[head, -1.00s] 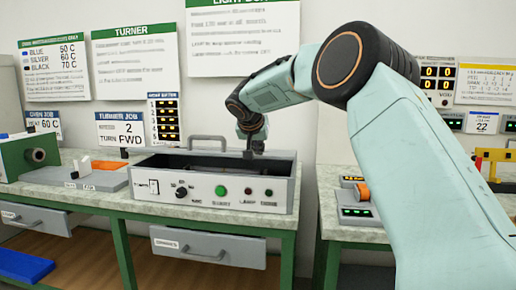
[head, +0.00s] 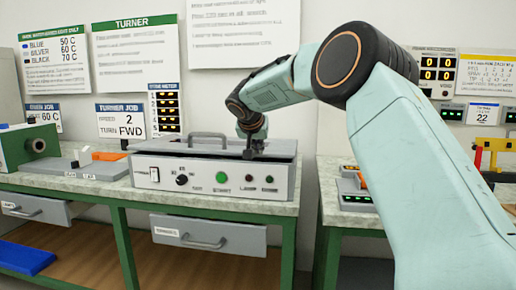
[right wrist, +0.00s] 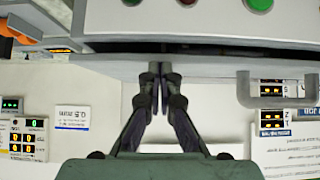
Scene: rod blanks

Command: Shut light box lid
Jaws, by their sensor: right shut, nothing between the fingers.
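The light box (head: 210,180), a grey case with a switch, a knob and a green button on its front, sits on the bench. Its grey lid (head: 172,150) with a bar handle (head: 206,135) lies low over the top. In the right wrist view the lid (right wrist: 205,67) shows a dark gap between it and the box front (right wrist: 200,18), so it does not look fully flush. My right gripper (head: 252,154) is shut and empty at the lid's right part. Its fingertips (right wrist: 160,76) meet at the lid; contact is hard to tell. My left gripper is out of view.
A second bench at the right holds a device with an orange part (head: 362,178). A drawer (head: 208,234) is under the box.

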